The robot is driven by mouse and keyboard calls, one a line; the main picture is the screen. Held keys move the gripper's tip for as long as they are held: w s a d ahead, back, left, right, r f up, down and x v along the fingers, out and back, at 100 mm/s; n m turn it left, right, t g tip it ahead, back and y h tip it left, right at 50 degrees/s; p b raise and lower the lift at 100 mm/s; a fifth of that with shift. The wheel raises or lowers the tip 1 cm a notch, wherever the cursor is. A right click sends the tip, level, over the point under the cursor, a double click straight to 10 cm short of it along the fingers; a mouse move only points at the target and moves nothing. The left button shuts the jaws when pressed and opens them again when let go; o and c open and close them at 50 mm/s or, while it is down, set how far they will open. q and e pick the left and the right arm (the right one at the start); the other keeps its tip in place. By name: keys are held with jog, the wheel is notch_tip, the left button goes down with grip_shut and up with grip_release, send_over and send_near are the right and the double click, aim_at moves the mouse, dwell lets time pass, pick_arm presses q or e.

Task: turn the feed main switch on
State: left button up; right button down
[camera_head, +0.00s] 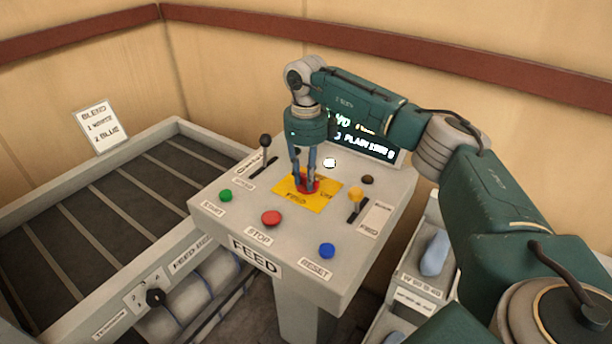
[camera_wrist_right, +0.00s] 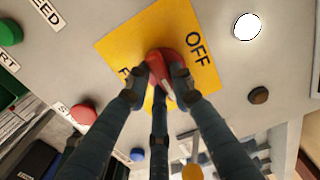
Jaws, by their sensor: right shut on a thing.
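The feed main switch (camera_head: 309,187) is a red rotary knob on a yellow plate (camera_head: 322,199) on top of the grey FEED console. My right gripper (camera_head: 306,183) comes down on it from above, its fingers closed on the knob. In the right wrist view the red knob (camera_wrist_right: 163,68) sits between the fingertips (camera_wrist_right: 160,80). The word OFF shows on the plate beside it; other lettering is partly hidden by a finger. I cannot tell exactly which way the knob points. My left gripper is not in view.
The console also carries a green START button (camera_head: 225,196), red STOP button (camera_head: 271,218), blue RESET button (camera_head: 327,250), black-knobbed lever (camera_head: 265,141) and yellow-knobbed lever (camera_head: 355,196). A white lamp (camera_head: 329,163) is lit; a brown one (camera_head: 367,180) is dark. A screen (camera_head: 372,143) stands behind.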

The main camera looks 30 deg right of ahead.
aim_at(306, 177)
jog(key=c, duration=1.5)
grip_release()
jog(key=shift+r, duration=0.25)
notch_tip(306, 177, up, 12)
jog(key=shift+f, duration=0.25)
